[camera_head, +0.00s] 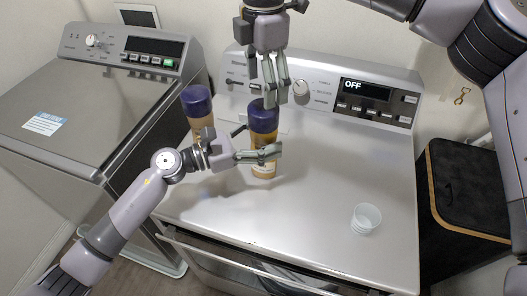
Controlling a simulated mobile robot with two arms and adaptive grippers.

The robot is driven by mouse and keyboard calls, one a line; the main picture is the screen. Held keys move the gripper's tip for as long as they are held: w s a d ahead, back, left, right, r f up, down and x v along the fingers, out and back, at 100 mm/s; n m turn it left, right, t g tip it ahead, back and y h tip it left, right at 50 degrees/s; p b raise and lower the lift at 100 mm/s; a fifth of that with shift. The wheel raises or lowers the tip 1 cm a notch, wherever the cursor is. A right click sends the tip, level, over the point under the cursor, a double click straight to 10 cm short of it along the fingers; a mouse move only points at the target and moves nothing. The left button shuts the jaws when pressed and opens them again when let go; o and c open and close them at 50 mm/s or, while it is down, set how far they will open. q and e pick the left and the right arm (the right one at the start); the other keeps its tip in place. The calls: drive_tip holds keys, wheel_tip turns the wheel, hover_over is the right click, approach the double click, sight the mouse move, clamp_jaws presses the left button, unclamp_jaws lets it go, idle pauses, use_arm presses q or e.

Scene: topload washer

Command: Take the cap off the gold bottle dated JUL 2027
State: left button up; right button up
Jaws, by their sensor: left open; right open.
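A gold bottle (265,138) with a dark purple cap (263,116) stands upright on the machine top, near the middle. A second gold bottle (196,128) with a purple cap (196,100) stands to its left, partly behind my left gripper. No date can be read on either bottle. My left gripper (271,154) is open, with its fingers at the body of the middle bottle and covering part of it; I cannot tell whether they touch. My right gripper (277,101) is open and points down, just above and around the level of that bottle's cap.
A clear plastic cup (366,219) stands at the right of the machine top (310,190). A control panel with an "OFF" display (365,89) runs behind. Another machine (75,112) is at left, a dark box (465,200) at right. The front middle top is clear.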

use_arm(q)
clamp_jaws()
idle(0.8)
